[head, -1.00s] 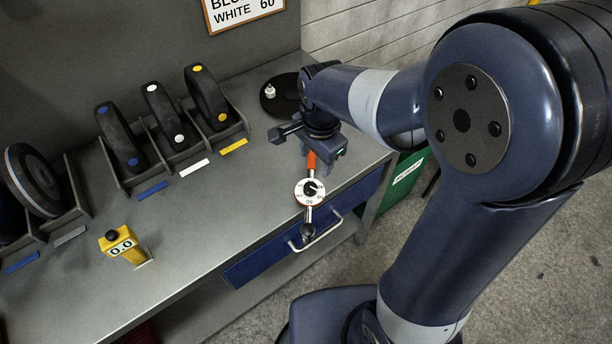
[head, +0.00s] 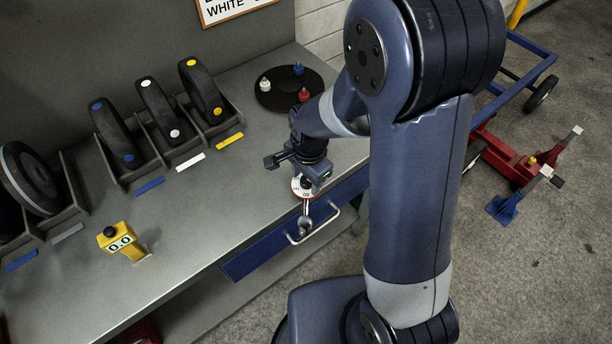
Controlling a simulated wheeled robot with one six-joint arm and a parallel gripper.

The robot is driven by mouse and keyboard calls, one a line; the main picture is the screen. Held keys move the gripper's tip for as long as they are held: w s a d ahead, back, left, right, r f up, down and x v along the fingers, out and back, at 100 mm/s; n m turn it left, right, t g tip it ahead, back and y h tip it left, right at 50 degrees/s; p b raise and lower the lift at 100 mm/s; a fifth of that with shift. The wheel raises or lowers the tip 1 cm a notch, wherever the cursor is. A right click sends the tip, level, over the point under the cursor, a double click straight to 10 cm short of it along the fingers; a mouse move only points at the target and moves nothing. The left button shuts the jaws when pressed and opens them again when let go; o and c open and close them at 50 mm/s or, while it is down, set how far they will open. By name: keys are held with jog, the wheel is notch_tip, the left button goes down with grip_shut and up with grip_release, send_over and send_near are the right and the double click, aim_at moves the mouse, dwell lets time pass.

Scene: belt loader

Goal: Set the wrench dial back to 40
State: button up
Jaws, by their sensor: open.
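The wrench (head: 306,209) lies near the bench's front edge, its metal head end toward the drawer handle. Its round white dial (head: 300,192) with a red-orange rim faces up and is partly covered by my gripper, so the setting cannot be read. The wrench's orange handle is hidden behind the gripper. My gripper (head: 297,173) is open, its jaws pointing down directly over the dial. I cannot tell whether they touch it.
A dark round tray (head: 266,101) with white, blue and red pieces is behind my arm. Wheels (head: 160,110) stand in racks at the back. A yellow readout showing 0.0 (head: 118,238) sits at left. A blue drawer (head: 262,255) is below. The bench middle is clear.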

jog(key=c, duration=1)
jog(key=shift+f+n, duration=0.1)
jog(key=shift+n, duration=0.2)
jog(key=n+b, duration=0.2)
jog(key=n, duration=0.3)
jog(key=shift+n, duration=0.4)
jog(key=n+b, duration=0.1)
jog(key=n, duration=0.4)
jog(key=shift+d, duration=0.15)
jog(key=shift+n, duration=0.4)
jog(key=o, duration=1)
jog(key=shift+s, duration=0.1)
